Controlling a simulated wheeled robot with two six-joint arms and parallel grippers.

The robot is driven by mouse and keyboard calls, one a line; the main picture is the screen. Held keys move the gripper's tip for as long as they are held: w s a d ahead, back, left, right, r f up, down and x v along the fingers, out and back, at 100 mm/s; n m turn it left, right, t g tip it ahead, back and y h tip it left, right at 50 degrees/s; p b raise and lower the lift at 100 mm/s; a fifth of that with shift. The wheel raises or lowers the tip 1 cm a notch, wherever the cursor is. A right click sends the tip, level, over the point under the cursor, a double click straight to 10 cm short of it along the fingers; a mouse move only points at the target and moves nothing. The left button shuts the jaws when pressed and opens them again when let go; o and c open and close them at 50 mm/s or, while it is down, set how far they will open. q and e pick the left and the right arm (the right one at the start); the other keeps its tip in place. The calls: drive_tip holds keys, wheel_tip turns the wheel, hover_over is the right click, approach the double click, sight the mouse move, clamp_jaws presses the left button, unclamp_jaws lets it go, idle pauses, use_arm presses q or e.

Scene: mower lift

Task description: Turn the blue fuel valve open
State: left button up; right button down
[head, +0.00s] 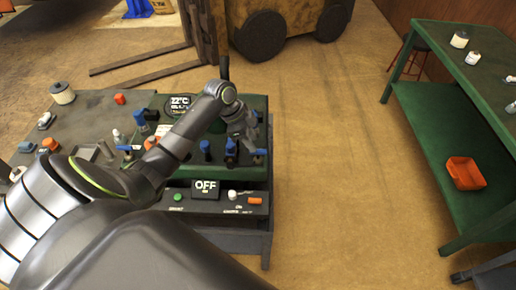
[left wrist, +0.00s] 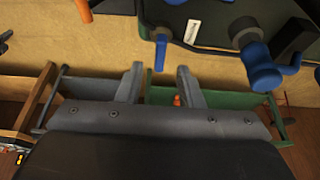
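Several blue valve handles and knobs sit on the green machine panel (head: 259,105) in the head view. I cannot tell for sure which is the fuel valve. My left gripper (head: 252,130) is over the right part of this panel, above a blue handle (head: 258,153). In the left wrist view my left gripper (left wrist: 159,75) is open and empty. A narrow blue lever (left wrist: 160,52) points toward the gap between its fingertips, apparently untouched. A larger blue valve (left wrist: 264,66) is to its right. A dark gripper-like part (head: 462,275), likely my right gripper, is cut off at the bottom right.
A control box with an OFF display (head: 206,187), green button (head: 178,197) and orange switch (head: 255,201) is in front. A green shelf table (head: 440,120) with an orange tray (head: 466,172) stands right. A forklift (head: 270,20) is behind. Floor between is clear.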

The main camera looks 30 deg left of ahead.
sight(258, 151)
use_arm(q)
drive_tip(key=x, duration=0.5)
drive_tip(key=shift+w+d+f, duration=0.15)
drive_tip(key=shift+f, duration=0.25)
drive_tip(key=shift+c, duration=0.3)
drive_tip(key=shift+p, duration=0.3)
clamp_jaws()
